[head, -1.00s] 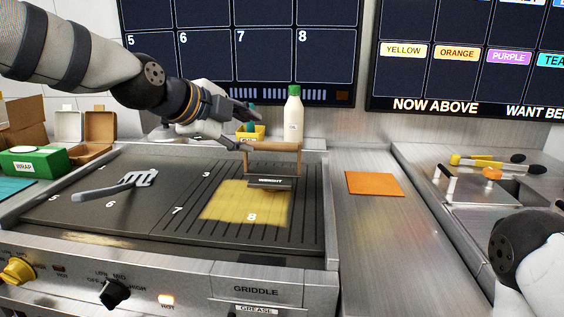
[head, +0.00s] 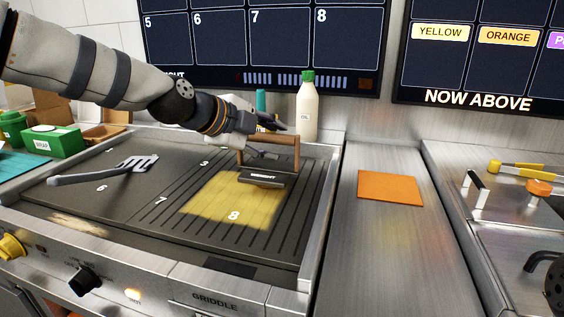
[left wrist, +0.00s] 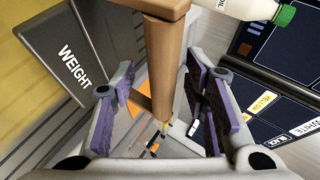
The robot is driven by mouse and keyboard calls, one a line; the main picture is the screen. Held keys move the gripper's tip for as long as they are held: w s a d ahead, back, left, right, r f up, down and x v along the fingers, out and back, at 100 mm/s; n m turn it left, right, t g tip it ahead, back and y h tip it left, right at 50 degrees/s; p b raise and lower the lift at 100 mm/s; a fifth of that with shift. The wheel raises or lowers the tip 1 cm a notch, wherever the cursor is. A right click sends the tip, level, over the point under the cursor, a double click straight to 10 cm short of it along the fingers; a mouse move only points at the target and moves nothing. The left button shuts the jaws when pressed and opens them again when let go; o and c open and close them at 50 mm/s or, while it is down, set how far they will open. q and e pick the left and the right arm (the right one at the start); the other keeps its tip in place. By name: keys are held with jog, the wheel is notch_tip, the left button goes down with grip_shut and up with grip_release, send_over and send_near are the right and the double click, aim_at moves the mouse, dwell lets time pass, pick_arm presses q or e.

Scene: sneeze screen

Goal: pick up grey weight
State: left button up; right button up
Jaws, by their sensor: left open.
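The grey weight (head: 262,180) is a dark flat plate with a brown handle (head: 268,137) standing on it. It rests on the ribbed part of the griddle, at the back edge of the yellow square. My left gripper (head: 268,135) is at the handle from behind and partly hidden by it. In the left wrist view the plate (left wrist: 75,55) lies at upper left, and the brown handle (left wrist: 160,60) runs down between the two open purple-padded fingers (left wrist: 160,105). Whether the pads touch it I cannot tell. My right gripper is not in view.
A white oil bottle (head: 308,108) with a green cap stands close behind the handle. A spatula (head: 105,170) lies on the griddle's (head: 60,205) left part. An orange square (head: 390,188) lies on the steel counter to the right. Screens (head: 260,40) stand behind.

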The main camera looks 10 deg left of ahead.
pick_arm(q)
jog(key=shift+a+r, duration=0.1)
jog(key=shift+r, duration=0.1)
jog(key=shift+c, duration=0.7)
grip_shut()
